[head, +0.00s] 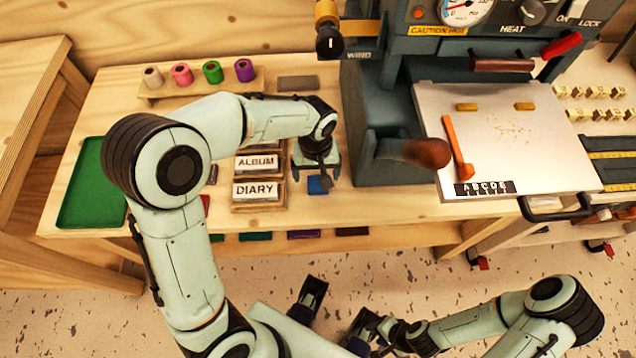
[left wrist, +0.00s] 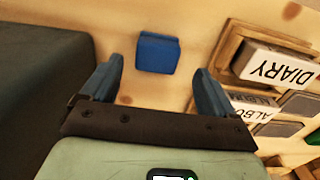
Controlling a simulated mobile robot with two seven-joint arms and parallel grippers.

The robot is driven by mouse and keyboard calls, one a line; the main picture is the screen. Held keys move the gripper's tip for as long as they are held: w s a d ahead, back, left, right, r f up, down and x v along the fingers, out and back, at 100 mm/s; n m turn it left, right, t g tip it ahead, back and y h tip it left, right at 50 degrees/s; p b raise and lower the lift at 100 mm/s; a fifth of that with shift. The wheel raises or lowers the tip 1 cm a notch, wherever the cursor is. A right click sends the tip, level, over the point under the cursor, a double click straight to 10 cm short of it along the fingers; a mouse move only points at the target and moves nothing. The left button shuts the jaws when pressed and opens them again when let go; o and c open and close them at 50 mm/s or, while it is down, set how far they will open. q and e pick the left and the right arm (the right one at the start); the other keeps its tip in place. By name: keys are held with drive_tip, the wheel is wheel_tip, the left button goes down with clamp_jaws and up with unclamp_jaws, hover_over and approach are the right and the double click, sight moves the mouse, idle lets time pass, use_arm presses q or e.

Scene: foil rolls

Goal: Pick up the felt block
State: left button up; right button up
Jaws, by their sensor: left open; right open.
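A small blue block (head: 315,186), which I take for the felt block, lies on the wooden table below my left gripper (head: 317,172). In the left wrist view the blue block (left wrist: 157,53) sits just beyond the fingertips, roughly centred between the two fingers. My left gripper (left wrist: 156,75) is open and empty, and it is apart from the block. My right gripper (head: 364,328) is open and low at the front, over the floor and away from the table.
Labelled boxes, DIARY (head: 256,191) and ALBUM (head: 257,162), stand left of the block. A dark press (head: 370,110) with a brown-knobbed lever (head: 427,153) stands to the right. A green tray (head: 85,190), coloured rolls (head: 182,74) and a grey block (head: 297,83) are also on the table.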

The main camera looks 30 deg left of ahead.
sight(318, 182)
use_arm(q)
drive_tip(key=f, duration=0.4)
drive_tip(key=shift+d+f+b, duration=0.2)
drive_tip(key=shift+f+b, duration=0.1)
drive_tip(key=shift+f, duration=0.1)
drive_tip(key=c, duration=1.1)
drive_tip(key=shift+o, duration=0.2)
drive_tip(key=shift+r, duration=0.1)
wheel_tip(318, 182, up, 20)
drive_tip(key=p, duration=0.3)
